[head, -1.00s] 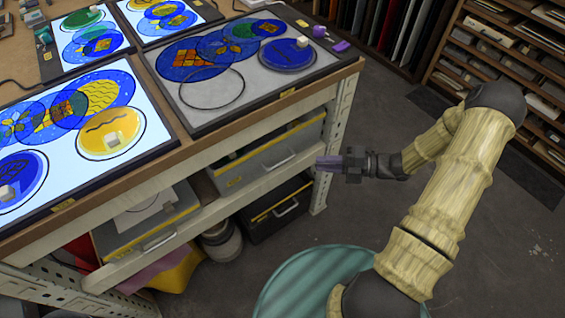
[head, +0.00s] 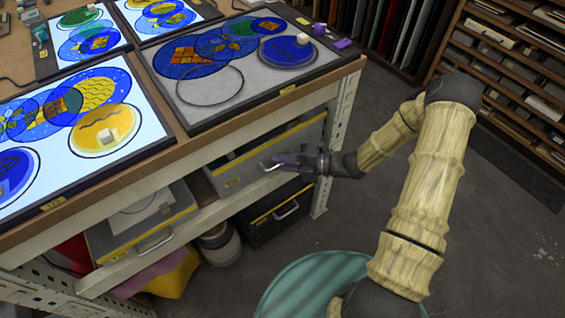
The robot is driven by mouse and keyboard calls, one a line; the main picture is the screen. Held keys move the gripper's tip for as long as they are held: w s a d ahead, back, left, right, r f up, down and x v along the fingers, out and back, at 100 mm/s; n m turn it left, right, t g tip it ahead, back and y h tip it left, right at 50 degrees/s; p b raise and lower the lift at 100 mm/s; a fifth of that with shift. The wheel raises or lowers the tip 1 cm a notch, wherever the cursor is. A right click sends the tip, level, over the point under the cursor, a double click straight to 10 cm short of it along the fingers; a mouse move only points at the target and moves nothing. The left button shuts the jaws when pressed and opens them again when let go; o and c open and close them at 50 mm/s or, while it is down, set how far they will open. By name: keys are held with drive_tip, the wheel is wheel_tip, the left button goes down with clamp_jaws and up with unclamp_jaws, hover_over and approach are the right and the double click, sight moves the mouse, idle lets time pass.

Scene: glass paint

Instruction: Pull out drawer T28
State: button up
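Under the workbench, a grey drawer with a yellow front edge (head: 235,178) sits on the upper shelf at the right; the writing on its small yellow label is too small to read. Its light handle (head: 270,167) is partly hidden by my gripper. My gripper (head: 278,161) points left, its fingertips at the handle. I cannot tell whether the fingers are around the handle, touching it or just in front of it. The drawer looks closed. A second grey drawer (head: 118,235) with a yellow edge is at the left, and a black one (head: 262,230) is below; no T28 label is legible.
The bench's white post (head: 340,125) stands just right of my gripper. Light panels with painted glass discs (head: 95,90) lie on the bench top. A teal round stool or drum (head: 305,285) is on the floor in front. The floor at the right is open, with shelves (head: 510,60) behind.

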clamp_jaws()
